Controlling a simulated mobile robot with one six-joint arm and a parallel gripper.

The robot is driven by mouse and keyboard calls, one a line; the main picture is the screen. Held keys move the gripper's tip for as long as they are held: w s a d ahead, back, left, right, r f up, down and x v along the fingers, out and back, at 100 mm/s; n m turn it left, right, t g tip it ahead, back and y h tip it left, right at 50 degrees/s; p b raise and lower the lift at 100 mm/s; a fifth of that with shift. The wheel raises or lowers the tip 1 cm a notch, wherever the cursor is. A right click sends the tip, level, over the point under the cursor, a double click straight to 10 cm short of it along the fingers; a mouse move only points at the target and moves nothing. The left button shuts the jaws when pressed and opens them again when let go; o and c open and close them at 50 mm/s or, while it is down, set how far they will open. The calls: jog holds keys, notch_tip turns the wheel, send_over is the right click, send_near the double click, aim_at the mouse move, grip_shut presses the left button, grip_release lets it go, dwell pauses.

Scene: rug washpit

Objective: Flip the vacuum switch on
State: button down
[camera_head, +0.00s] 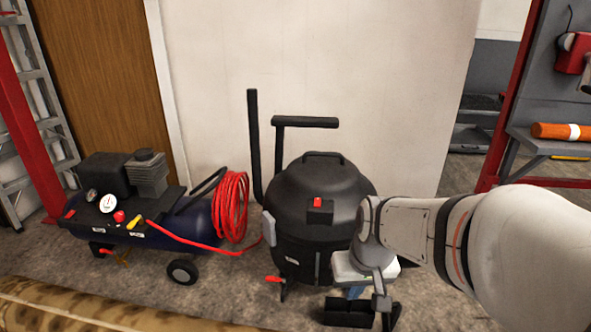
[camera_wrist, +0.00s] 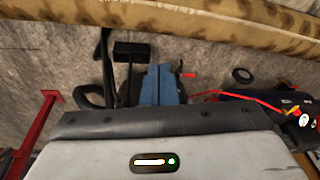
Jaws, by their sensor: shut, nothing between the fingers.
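The vacuum (camera_head: 290,225) is a round black drum with a domed lid and a top handle, standing upright in the middle of the head view. Its red switch (camera_head: 317,202) sits on a small black box on the front of the lid; I cannot tell its on or off position. My gripper (camera_head: 355,292) points down in front of the drum's lower right side, below and to the right of the switch, apart from it. Its blue fingers show closed together in the wrist view (camera_wrist: 161,72), with nothing between them. The switch does not show in the wrist view.
A compressor (camera_head: 180,220) with a coiled red hose (camera_head: 231,205) stands left of the vacuum. A black floor tool (camera_head: 345,312) lies on the floor below my gripper. A rolled rug (camera_head: 60,315) runs along the front left. A white wall (camera_head: 330,80) stands behind.

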jog(key=w+a+r+t+p, duration=0.2)
jog(key=w+p, duration=0.1)
jog(key=w, duration=0.9)
jog(key=w+a+r+t+p, duration=0.1)
jog(key=w+a+t+p, duration=0.15)
jog(key=w, duration=0.95)
jog(key=w+d+f+m+t+h+p, duration=0.1)
jog(key=w+f+t+p, duration=0.1)
jog(key=w, duration=0.6)
jog(key=w+d+f+m+t+h+p, duration=0.1)
jog(key=w+d+f+p, duration=0.1)
jog(key=w, duration=0.7)
jog(key=shift+w+d+f+t+h+p, duration=0.15)
jog(key=shift+w+f+t+h+p, duration=0.2)
jog(key=shift+f+p, duration=0.65)
jog(key=shift+s+r, duration=0.1)
jog(key=shift+r, duration=0.15)
